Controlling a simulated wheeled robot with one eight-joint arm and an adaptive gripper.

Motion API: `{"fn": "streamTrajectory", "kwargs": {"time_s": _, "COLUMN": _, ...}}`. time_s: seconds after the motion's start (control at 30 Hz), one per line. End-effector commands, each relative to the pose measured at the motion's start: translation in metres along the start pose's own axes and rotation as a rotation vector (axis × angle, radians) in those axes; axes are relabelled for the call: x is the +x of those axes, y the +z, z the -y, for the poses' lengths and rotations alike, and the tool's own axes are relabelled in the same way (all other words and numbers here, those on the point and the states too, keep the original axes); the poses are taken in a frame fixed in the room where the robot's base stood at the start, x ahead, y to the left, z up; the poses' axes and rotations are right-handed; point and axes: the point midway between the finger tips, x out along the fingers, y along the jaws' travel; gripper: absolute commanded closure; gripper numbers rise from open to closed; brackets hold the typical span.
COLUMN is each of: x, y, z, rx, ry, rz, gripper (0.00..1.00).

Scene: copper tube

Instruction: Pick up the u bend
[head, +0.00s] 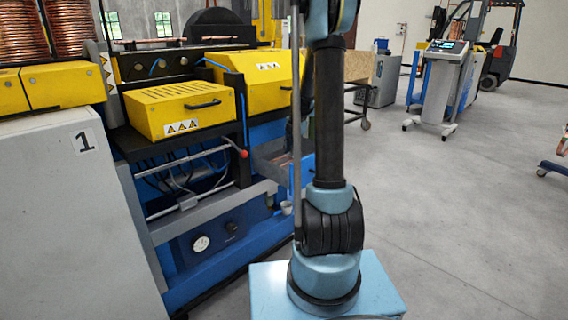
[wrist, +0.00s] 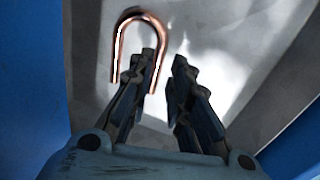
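The u bend (wrist: 118,48) is a shiny copper tube bent into a U. In the wrist view it lies at the upper left on a grey metal surface, its curve toward the top and its legs pointing down. My gripper (wrist: 165,60) is open, with a gap between its two dark fingers. The head view shows my arm, but not my gripper or the u bend clearly.
Blue panels flank the grey surface (wrist: 268,85) in the wrist view. In the head view, a blue and yellow machine (head: 185,110) and a white cabinet (head: 75,210) stand left. A wheeled screen stand (head: 440,85) is at the back right.

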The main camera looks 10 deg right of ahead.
Motion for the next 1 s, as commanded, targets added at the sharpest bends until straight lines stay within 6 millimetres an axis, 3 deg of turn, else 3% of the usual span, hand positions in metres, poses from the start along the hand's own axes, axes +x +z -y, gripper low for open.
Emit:
{"fn": "streamTrajectory", "kwargs": {"time_s": 0.17, "x": 0.010, "y": 0.000, "z": -0.001, "rx": 0.000, "ry": 0.000, "rz": 0.000, "gripper": 0.82}}
{"fn": "streamTrajectory", "kwargs": {"time_s": 0.5, "x": 0.048, "y": -0.001, "z": -0.001, "rx": 0.000, "ry": 0.000, "rz": 0.000, "gripper": 0.82}}
{"fn": "streamTrajectory", "kwargs": {"time_s": 0.83, "x": 0.053, "y": -0.001, "z": -0.001, "rx": 0.000, "ry": 0.000, "rz": 0.000, "gripper": 0.82}}
{"fn": "streamTrajectory", "kwargs": {"time_s": 0.93, "x": 0.053, "y": -0.001, "z": -0.001, "rx": 0.000, "ry": 0.000, "rz": 0.000, "gripper": 1.00}}
{"fn": "streamTrajectory", "kwargs": {"time_s": 1.0, "x": 0.053, "y": -0.001, "z": -0.001, "rx": 0.000, "ry": 0.000, "rz": 0.000, "gripper": 1.00}}
